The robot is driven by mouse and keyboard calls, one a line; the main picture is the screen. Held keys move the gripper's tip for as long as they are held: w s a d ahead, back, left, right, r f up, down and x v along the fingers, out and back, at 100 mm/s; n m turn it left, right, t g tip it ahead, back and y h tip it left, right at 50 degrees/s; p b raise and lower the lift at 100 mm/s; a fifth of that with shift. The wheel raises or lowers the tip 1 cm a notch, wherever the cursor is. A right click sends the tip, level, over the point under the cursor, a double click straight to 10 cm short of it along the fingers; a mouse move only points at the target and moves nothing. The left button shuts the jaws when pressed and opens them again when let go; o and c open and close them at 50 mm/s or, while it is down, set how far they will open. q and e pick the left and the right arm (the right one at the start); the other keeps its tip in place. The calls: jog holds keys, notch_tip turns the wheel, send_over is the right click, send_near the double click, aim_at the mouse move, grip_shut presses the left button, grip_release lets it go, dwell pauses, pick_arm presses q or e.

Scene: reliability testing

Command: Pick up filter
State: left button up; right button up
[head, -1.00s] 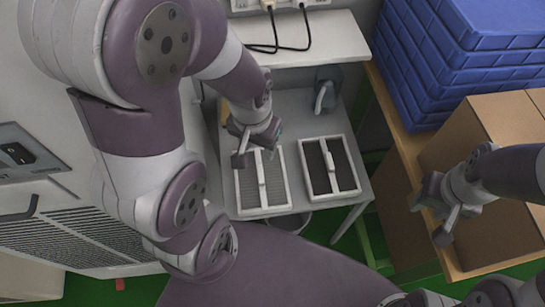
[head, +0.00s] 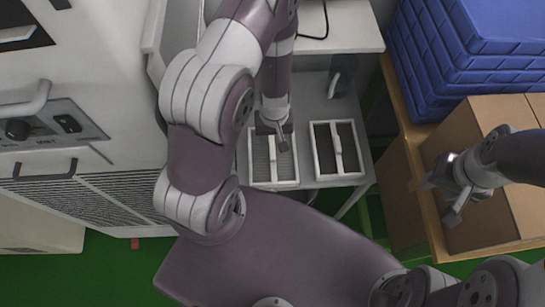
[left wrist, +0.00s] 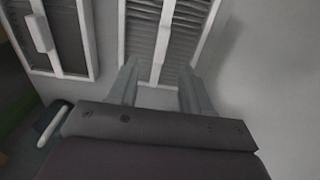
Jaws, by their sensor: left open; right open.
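Two framed filters with white rims and grey mesh lie side by side on a small grey table. The left filter (head: 262,171) is under my left gripper (head: 272,142), which partly hides it. The right filter (head: 322,150) lies clear beside it, with a white bar across its middle. In the left wrist view my open left gripper (left wrist: 155,85) has its two fingers over the near end of one filter (left wrist: 141,45), one each side of its central bar, and holds nothing. The other filter (left wrist: 70,45) shows at upper left there. My right gripper (head: 447,201) is open and empty, by the cardboard boxes.
Blue crates (head: 460,60) are stacked at upper right. Cardboard boxes (head: 490,135) stand on a wooden-edged surface below them. A white shelf (head: 345,32) overhangs the back of the grey table (head: 315,90). A white machine (head: 90,90) stands at left.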

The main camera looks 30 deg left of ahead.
aim_at(272, 150)
pick_arm(q)
jog(key=f+b, duration=0.1)
jog(key=f, duration=0.1)
jog(key=f+b, duration=0.1)
jog(key=f, duration=0.2)
jog(key=f+b, duration=0.1)
jog(key=f, duration=0.2)
jog(key=shift+a, duration=0.25)
jog(key=shift+r, duration=0.1)
grip_shut()
